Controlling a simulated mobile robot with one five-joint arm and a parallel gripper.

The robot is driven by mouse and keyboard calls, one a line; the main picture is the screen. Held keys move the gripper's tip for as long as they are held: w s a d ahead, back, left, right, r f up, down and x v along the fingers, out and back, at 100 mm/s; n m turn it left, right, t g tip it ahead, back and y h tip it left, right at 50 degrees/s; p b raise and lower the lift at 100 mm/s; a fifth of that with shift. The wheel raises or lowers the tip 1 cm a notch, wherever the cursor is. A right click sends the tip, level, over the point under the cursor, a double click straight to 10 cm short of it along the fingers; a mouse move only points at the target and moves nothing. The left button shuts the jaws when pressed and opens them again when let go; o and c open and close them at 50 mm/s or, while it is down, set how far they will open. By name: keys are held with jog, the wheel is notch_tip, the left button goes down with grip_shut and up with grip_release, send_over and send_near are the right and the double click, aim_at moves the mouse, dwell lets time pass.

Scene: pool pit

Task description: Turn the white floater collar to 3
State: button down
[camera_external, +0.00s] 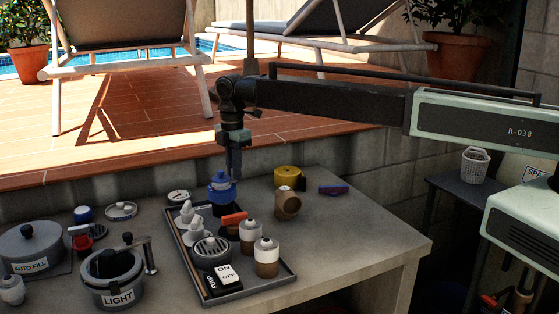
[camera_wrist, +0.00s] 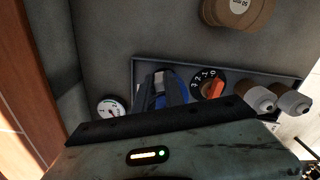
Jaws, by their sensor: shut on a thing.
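My gripper (camera_external: 234,176) points straight down at the back of the grey tray (camera_external: 282,285). Its fingers close on a blue-topped object (camera_external: 221,188), which stands upright with a dark lower part. In the wrist view the blue object (camera_wrist: 160,74) shows between the fingers (camera_wrist: 163,92), which hide much of it. Beside it is a black dial (camera_wrist: 201,79) marked 0 to 3 with an orange pointer (camera_wrist: 216,89). White pieces (camera_external: 187,213) stand in the tray's left part. I cannot tell which thing is the white floater collar.
Two white-and-brown bottles (camera_external: 266,255), a round grille (camera_external: 211,252) and an ON/OFF box (camera_external: 223,276) crowd the tray. A brown fitting (camera_external: 287,204) and yellow roll (camera_external: 287,178) stand right of it. The LIGHT pot (camera_external: 113,283) stands left.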

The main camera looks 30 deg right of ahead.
aim_at(223, 181)
jog(key=s+a+m, duration=0.1)
jog(key=s+m, duration=0.1)
jog(key=m, duration=0.4)
jog(key=s+a+m, duration=0.1)
jog(key=s+m, duration=0.1)
jog(key=m, duration=0.5)
jog(key=s+a+m, duration=0.2)
jog(key=m, duration=0.5)
jog(key=shift+s, duration=0.2)
jog(key=shift+a+m, duration=0.3)
jog(key=shift+m, duration=0.6)
jog(key=shift+a+m, duration=0.3)
jog(key=shift+m, duration=0.6)
jog(key=c, duration=1.4)
grip_release()
